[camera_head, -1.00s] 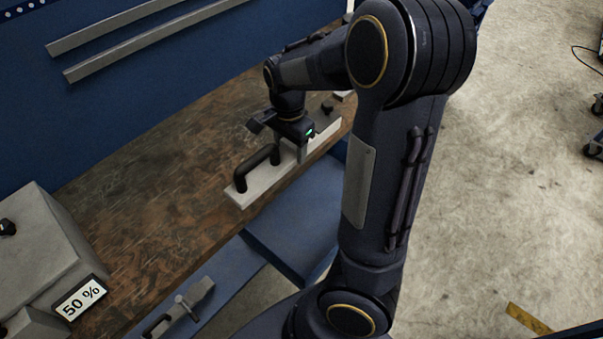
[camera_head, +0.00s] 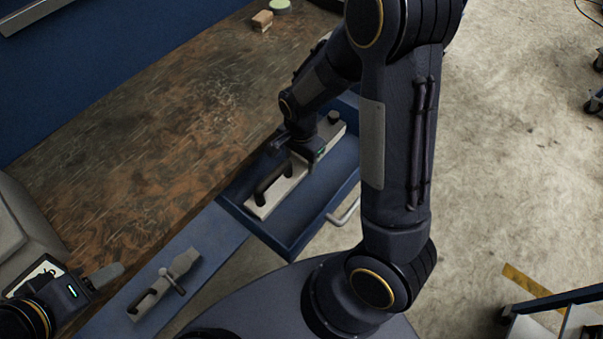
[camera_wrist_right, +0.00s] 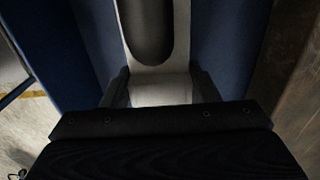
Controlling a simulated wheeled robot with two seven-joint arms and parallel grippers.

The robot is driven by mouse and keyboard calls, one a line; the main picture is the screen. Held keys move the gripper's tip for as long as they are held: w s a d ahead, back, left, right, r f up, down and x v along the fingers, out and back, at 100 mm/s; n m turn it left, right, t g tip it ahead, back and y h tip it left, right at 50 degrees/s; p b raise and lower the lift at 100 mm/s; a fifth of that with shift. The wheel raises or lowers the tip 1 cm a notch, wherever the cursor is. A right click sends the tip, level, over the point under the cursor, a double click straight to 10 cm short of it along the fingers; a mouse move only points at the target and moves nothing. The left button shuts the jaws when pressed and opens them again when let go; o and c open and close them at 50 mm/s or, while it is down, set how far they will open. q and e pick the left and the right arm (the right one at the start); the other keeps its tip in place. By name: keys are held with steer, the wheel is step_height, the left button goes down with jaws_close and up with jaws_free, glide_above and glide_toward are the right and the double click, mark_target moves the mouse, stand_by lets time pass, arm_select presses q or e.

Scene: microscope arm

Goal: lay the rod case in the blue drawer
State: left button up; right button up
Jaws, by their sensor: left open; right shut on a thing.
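The rod case (camera_head: 258,211) is a long pale grey block with a black handle and a dark knob near its far end. It lies lengthwise within the open blue drawer (camera_head: 318,192), along its left side; whether it rests on the drawer floor I cannot tell. My right gripper (camera_head: 301,160) is shut on the case, between handle and knob. In the right wrist view, its fingers stand on both sides of the case (camera_wrist_right: 160,90), with blue walls (camera_wrist_right: 222,45) around. My left gripper (camera_head: 100,284) is open at the lower left, away from the case.
The wooden worktop (camera_head: 150,130) borders the drawer on the left. A grey clamp-like tool (camera_head: 165,284) lies on a blue surface at the lower left. A small brown block (camera_head: 262,20) and a green round thing (camera_head: 281,6) sit at the back. A drawer handle (camera_head: 346,211) sticks out right.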

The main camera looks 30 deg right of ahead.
mark_target(301, 174)
steer(key=shift+f, duration=3.85)
steer(key=shift+f+b, duration=0.15)
steer(key=shift+b, duration=0.2)
steer(key=o, duration=1.4)
steer(key=shift+o, duration=0.2)
